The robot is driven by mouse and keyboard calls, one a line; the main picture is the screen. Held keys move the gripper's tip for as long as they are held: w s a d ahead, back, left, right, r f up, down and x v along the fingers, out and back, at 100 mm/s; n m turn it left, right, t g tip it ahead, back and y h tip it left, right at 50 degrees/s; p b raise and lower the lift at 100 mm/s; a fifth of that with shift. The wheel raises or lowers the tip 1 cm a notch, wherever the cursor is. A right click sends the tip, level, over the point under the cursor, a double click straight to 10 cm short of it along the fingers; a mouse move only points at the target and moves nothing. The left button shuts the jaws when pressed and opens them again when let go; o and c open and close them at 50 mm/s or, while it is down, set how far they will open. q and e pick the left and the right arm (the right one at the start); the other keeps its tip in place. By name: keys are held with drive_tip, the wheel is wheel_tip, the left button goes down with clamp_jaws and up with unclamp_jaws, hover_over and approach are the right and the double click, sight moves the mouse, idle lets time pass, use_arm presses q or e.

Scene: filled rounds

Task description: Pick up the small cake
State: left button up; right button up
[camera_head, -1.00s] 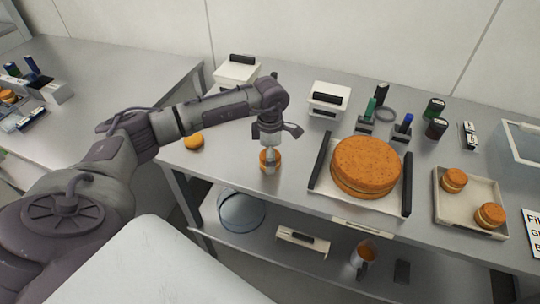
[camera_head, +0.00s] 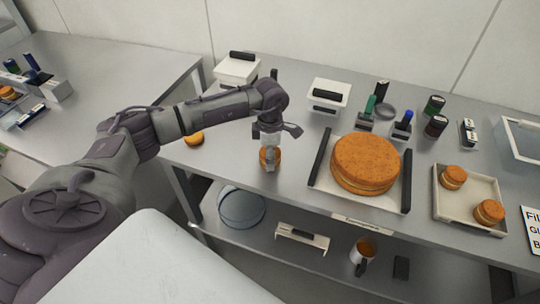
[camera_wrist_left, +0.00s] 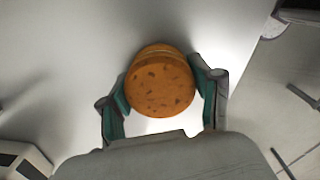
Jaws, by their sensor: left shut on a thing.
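A small round orange-brown cake (camera_head: 264,157) is at the front edge of the steel table, partly hidden by my left gripper (camera_head: 269,163). In the left wrist view the small cake (camera_wrist_left: 160,86) sits between the two green-padded fingers of my left gripper (camera_wrist_left: 163,97), which is shut on it. I cannot tell whether the cake touches the table or is just above it. My right gripper is not in view.
A large cake (camera_head: 366,164) stands on a tray with dark handles (camera_head: 321,156) to the right. Two small cakes lie in a pale tray (camera_head: 444,206) farther right. Another small cake (camera_head: 194,139) is at the left. White lidded boxes (camera_head: 236,72) stand behind.

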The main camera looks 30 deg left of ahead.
use_arm(q)
drive_tip(key=shift+r+b, duration=0.3)
drive_tip(key=shift+r, duration=0.3)
wheel_tip(320, 180, up, 3)
drive_tip(key=shift+w+f+b, duration=0.1)
drive_tip(key=shift+b, duration=0.6)
drive_tip(key=w+d+r+b, duration=0.2)
drive_tip(key=d+r, duration=0.5)
drive_tip(key=d, duration=0.4)
drive_tip(key=shift+w+d+b, duration=0.2)
drive_tip(key=shift+b, duration=0.4)
